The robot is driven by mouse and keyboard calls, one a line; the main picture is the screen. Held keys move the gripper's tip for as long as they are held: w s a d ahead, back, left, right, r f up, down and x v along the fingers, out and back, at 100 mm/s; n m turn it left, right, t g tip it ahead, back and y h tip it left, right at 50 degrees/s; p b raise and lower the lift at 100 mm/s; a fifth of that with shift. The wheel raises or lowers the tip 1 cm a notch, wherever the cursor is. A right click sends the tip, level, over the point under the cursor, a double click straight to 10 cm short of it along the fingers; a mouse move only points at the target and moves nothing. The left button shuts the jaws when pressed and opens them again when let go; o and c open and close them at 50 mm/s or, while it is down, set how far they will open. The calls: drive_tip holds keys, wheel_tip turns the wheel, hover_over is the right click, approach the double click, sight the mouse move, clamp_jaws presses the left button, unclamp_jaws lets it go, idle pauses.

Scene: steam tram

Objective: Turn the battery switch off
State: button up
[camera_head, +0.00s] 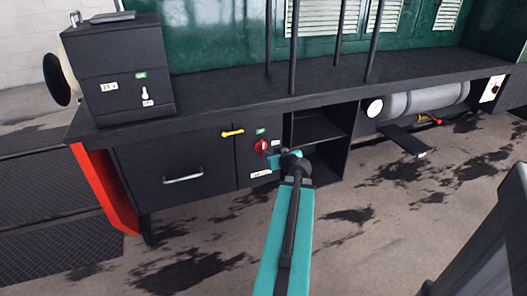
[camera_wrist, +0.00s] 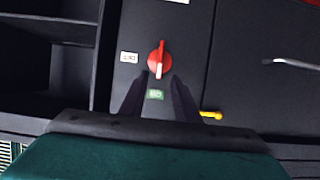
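The battery switch appears to be the red rotary knob (camera_head: 261,146) on the dark cabinet front; it also shows in the wrist view (camera_wrist: 159,57). In the wrist view, its pale mark points toward a green label (camera_wrist: 155,94), which sits above the knob in the head view. My gripper (camera_head: 272,160) is in front of the cabinet, close to the knob. In the wrist view my gripper (camera_wrist: 157,82) has its two dark fingers apart with nothing between them. The knob lies just beyond the fingertips, roughly centred on the gap. Contact is not visible.
A yellow handle (camera_head: 232,133) is beside the knob. A drawer with a metal handle (camera_head: 183,178) is to the left, open shelves (camera_head: 318,128) to the right. A grey cylinder (camera_head: 425,98) lies further right. The floor in front is clear.

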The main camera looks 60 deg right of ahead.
sight(263, 148)
drive_tip(key=shift+p+x, duration=0.4)
drive_tip(key=shift+x, duration=4.6)
drive_tip(key=shift+c, duration=0.2)
drive_tip(key=shift+s, duration=0.1)
clamp_jaws()
